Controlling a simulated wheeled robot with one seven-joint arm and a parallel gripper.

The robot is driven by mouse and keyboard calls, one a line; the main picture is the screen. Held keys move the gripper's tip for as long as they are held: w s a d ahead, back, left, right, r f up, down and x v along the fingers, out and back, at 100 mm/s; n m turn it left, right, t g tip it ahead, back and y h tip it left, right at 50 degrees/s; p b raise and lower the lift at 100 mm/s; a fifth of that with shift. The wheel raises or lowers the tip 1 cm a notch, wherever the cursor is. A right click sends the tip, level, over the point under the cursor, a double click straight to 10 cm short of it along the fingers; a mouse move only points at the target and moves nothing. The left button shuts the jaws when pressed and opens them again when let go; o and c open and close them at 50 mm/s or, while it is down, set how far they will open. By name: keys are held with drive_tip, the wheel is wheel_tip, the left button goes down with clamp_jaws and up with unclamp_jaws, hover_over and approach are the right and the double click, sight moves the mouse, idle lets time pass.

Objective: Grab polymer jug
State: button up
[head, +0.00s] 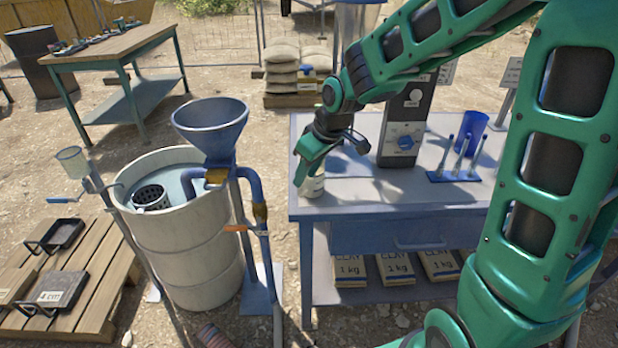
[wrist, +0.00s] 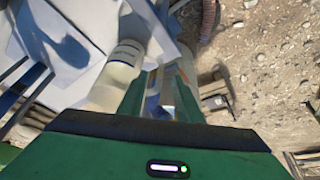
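A pale, whitish container with a light label, which looks like the polymer jug (head: 312,187), stands upright near the front left corner of the blue-grey table. My gripper (head: 308,165) is just above it and hides its upper part. In the wrist view my gripper (wrist: 160,92) shows two green fingers with a gap between them. A pale labelled container (wrist: 117,72) is left of the left finger, which partly covers it. I cannot tell whether it is the same one. No object is clearly held.
The table (head: 385,206) also carries a grey device (head: 407,120), a blue cup (head: 473,131) and a blue stand with upright rods (head: 455,176). A blue funnel (head: 211,120) and a white drum (head: 190,240) stand left of the table. The table's front middle is clear.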

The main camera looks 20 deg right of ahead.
sight(301, 195)
drive_tip(key=shift+x, duration=2.9)
clamp_jaws()
